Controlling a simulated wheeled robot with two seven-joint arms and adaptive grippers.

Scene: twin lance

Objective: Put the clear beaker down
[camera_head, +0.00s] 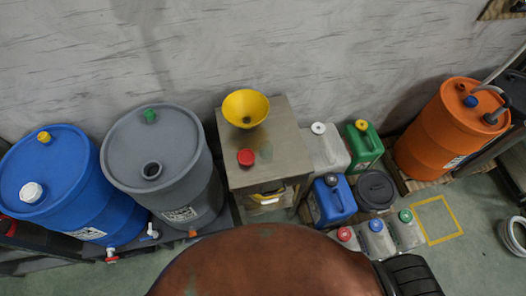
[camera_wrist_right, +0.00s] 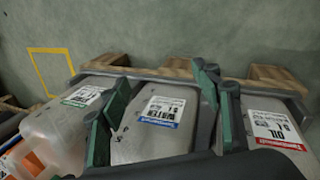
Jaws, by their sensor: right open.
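I cannot make out a clear beaker with certainty in either view. My right gripper (camera_wrist_right: 160,105) shows in the right wrist view with its green-padded fingers apart, and nothing is held between them. In the head view the right gripper's fingers are hidden, and my left gripper is out of sight.
A metal cabinet (camera_head: 284,124) carries a yellow funnel (camera_head: 246,107) and a red cap (camera_head: 246,157). Blue (camera_head: 62,175) and grey (camera_head: 160,150) drums stand left, an orange drum (camera_head: 450,125) right. A yellow floor square (camera_head: 440,237) is empty. An OIL canister (camera_wrist_right: 275,125) stands beside the WATER one.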

